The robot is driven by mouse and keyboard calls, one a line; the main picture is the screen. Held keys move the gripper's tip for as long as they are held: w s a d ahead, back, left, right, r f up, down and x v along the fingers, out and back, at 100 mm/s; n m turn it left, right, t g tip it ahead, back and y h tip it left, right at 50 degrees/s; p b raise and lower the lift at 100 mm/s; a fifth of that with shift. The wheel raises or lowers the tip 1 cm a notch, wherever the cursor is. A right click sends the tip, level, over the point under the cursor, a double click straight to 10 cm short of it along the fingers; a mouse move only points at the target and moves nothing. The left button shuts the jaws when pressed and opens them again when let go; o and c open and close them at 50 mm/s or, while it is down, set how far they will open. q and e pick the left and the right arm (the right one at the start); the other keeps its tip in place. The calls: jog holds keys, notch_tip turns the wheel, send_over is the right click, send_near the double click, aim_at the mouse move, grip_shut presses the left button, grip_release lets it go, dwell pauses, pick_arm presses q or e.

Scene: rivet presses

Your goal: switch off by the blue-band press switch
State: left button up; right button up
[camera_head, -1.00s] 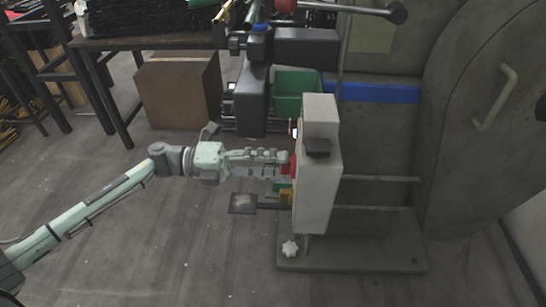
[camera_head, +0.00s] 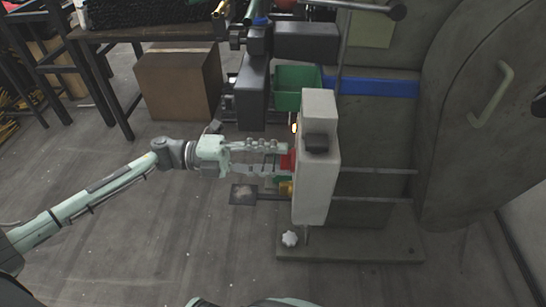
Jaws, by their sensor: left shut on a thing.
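The press with the blue band (camera_head: 385,87) stands at the right. Its pale switch box (camera_head: 318,180) is mounted in front of it, with an amber light (camera_head: 294,128) near the top of its left side. A red switch part (camera_head: 288,160) shows on that left side, with green and yellow parts below it. My left gripper (camera_head: 284,160) reaches in from the left, its fingers level and shut on the red switch part. The fingertips partly hide the red part. My right gripper is not in view.
A green bin (camera_head: 298,88) sits behind the switch box. A cardboard box (camera_head: 180,82) stands under a dark table at the upper left. A white star-shaped knob (camera_head: 290,238) is on the press base (camera_head: 350,247).

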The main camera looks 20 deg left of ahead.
pick_arm(q)
jog(key=o, duration=1.2)
jog(key=shift+c, duration=0.2)
jog(key=v, duration=1.2)
